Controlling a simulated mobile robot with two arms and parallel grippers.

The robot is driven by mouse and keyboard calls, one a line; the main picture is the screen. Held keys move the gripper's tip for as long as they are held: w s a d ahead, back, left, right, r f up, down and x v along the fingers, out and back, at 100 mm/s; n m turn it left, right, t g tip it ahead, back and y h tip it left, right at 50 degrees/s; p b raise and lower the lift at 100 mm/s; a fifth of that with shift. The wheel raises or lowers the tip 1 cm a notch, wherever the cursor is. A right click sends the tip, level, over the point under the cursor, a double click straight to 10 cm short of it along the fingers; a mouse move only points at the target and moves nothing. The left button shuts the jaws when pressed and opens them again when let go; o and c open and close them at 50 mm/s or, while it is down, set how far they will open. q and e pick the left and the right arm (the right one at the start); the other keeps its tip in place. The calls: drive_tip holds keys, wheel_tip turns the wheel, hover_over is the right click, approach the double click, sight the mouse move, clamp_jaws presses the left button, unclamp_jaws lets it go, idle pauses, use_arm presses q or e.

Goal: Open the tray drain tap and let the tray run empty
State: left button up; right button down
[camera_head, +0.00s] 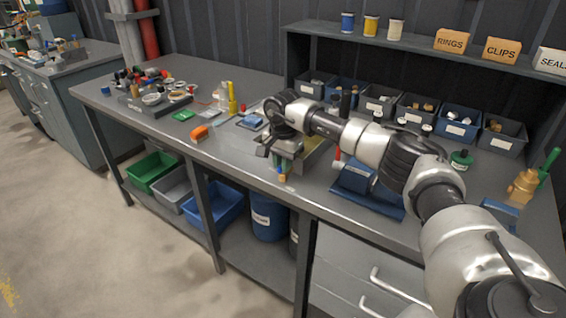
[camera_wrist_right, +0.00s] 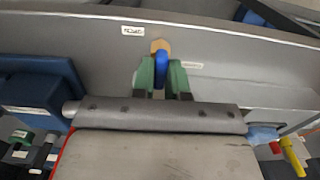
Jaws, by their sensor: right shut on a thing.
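My right gripper (camera_head: 273,152) is at the front of the bench, by the drain tap (camera_head: 283,177). In the right wrist view its two green fingertips (camera_wrist_right: 161,78) are shut on the blue tap handle (camera_wrist_right: 160,66), one on each side. A bit of the brass-coloured tap body (camera_wrist_right: 159,44) shows beyond the handle. Two small white labels (camera_wrist_right: 132,30) sit near the tap; I cannot read them surely. The tray is mostly hidden by my arm and hand in the head view. I cannot see its water level or any flow. My left gripper is not in view.
A blue case (camera_head: 365,190) lies right of the tap. Labelled bins (camera_head: 455,122) line the back. A blue crate (camera_head: 215,208) is on the lower shelf.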

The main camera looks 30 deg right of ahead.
drive_tip(key=shift+r, duration=0.1)
drive_tip(key=c, duration=1.1)
unclamp_jaws()
drive_tip(key=shift+c, duration=0.2)
wheel_tip(320, 180, up, 11)
drive_tip(key=shift+b, duration=0.45)
